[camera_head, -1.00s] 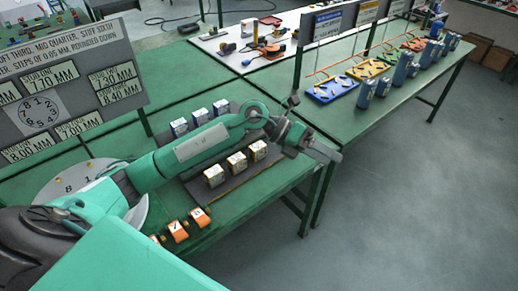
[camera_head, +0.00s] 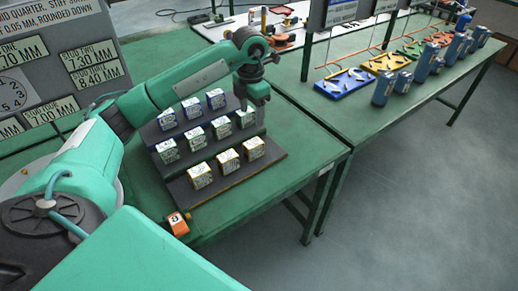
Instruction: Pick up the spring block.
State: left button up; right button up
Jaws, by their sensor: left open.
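Small pale blocks with printed faces stand in three rows on a dark stepped rack (camera_head: 240,178). The back row has blue-edged blocks (camera_head: 191,108), the middle row has green-edged blocks (camera_head: 195,138), and the front row has yellow-edged blocks (camera_head: 228,161). The pictures do not show which one is the spring block. My left gripper (camera_head: 256,112) points down at the right end of the rack. It is open, close beside the rightmost green-edged block (camera_head: 245,117) and partly in front of it. Whether it touches that block I cannot tell. My right gripper is out of view.
A grey sign board (camera_head: 45,70) with thickness labels stands at the left. An orange numbered piece (camera_head: 178,223) lies at the front edge of the green table (camera_head: 310,150). Blue and yellow trays and blue cylinders (camera_head: 383,89) stand on the right-hand table.

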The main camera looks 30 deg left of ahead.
aim_at(253, 143)
pick_arm(q)
notch_tip(253, 143, down, 9)
jog(key=shift+p, duration=0.75)
notch_tip(253, 143, down, 5)
jog(key=shift+w+d+r+p, duration=0.1)
jog(key=shift+r+p, duration=0.05)
jog(key=shift+p, duration=0.45)
jog(key=c, duration=1.3)
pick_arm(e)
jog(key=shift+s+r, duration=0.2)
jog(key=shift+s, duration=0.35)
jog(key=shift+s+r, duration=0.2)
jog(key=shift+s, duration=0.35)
